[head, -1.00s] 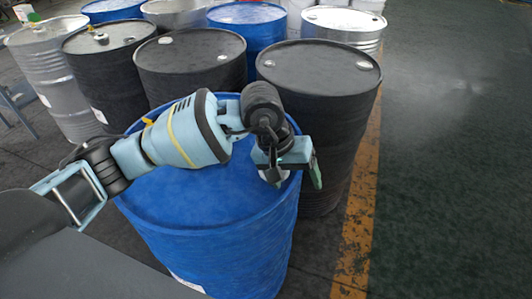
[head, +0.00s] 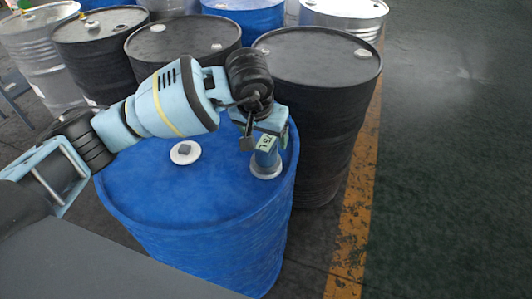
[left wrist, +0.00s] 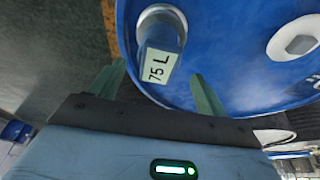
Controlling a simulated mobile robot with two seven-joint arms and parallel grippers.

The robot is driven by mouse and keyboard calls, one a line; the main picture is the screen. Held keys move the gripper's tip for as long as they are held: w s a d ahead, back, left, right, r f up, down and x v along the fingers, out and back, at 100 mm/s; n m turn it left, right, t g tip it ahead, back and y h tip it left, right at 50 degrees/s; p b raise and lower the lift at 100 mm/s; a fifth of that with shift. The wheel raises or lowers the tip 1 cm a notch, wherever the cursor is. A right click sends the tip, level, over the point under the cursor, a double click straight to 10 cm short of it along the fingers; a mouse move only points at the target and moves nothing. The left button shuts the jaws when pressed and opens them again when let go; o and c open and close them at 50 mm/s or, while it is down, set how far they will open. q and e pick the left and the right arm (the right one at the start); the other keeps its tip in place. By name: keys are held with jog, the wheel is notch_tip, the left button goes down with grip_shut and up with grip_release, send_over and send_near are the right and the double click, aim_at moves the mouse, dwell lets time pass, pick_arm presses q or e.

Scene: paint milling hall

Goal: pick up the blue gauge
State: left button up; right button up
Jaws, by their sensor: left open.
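The blue gauge (head: 266,159) stands on the right part of the blue drum's (head: 190,205) lid. It is a short blue cylinder on a pale round base, with a "75 L" label. In the left wrist view the gauge (left wrist: 166,28) is at top centre, its labelled end reaching between the fingertips. My left gripper (head: 266,136) is open and close above the gauge, partly covering its top in the head view. Its two green fingers (left wrist: 159,82) show apart on either side, with no clear contact. My right gripper is not in view.
A white cap with a grey plug (head: 185,153) sits on the same lid, left of the gauge. A black drum (head: 318,110) stands close behind right, and several more drums stand behind. Open dark floor lies right of the yellow line (head: 352,220).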

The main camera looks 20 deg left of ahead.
aim_at(266, 142)
pick_arm(q)
jog(key=shift+f, duration=0.35)
jog(key=x, duration=0.4)
jog(key=shift+d+f, duration=0.15)
jog(key=shift+f, duration=0.05)
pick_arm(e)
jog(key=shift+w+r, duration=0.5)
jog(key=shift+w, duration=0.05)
pick_arm(q)
jog(key=c, duration=1.4)
jog(key=shift+o, duration=0.2)
jog(key=shift+r, duration=0.15)
